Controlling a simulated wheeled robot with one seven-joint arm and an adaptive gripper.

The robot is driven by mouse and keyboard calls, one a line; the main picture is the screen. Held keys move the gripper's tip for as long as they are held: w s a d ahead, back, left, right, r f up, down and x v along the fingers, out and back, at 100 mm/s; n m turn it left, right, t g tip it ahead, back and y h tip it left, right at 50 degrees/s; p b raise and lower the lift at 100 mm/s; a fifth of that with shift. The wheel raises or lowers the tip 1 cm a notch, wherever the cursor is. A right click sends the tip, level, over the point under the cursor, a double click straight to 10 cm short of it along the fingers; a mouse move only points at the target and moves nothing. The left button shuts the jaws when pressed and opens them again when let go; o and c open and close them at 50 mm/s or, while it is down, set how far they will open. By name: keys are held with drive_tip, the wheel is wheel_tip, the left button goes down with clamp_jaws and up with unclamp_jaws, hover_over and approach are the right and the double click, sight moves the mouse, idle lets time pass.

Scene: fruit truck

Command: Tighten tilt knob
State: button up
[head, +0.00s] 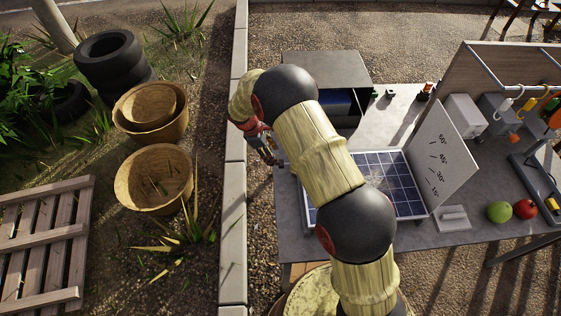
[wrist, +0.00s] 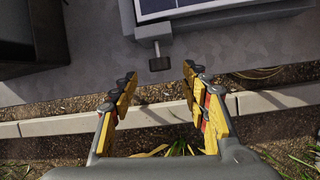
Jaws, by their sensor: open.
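The tilt knob (wrist: 159,61) is a small dark knob on a short stem at the edge of the solar panel's grey frame (wrist: 190,22). It shows in the wrist view, just beyond and between my fingertips. My gripper (wrist: 158,78) is open and empty, with a finger on either side of the line to the knob. In the head view my gripper (head: 270,156) is beside the table's left edge, partly behind my arm. The blue solar panel (head: 390,178) lies low beside a white angle board (head: 441,155) marked 15° to 60°. My arm covers part of the panel.
The grey table (head: 300,236) holds a dark open box (head: 330,68) at the back, a green fruit (head: 499,211) and a red fruit (head: 525,208) at the right. A concrete kerb (head: 233,190) runs left of the table. Gravel lies between them.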

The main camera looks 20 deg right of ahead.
sight(281, 161)
drive_tip(key=shift+n, duration=0.5)
drive_tip(key=x, duration=0.7)
drive_tip(key=shift+d+f, duration=0.15)
drive_tip(key=shift+f, duration=0.25)
drive_tip(key=shift+c, duration=0.6)
drive_tip(key=c, duration=1)
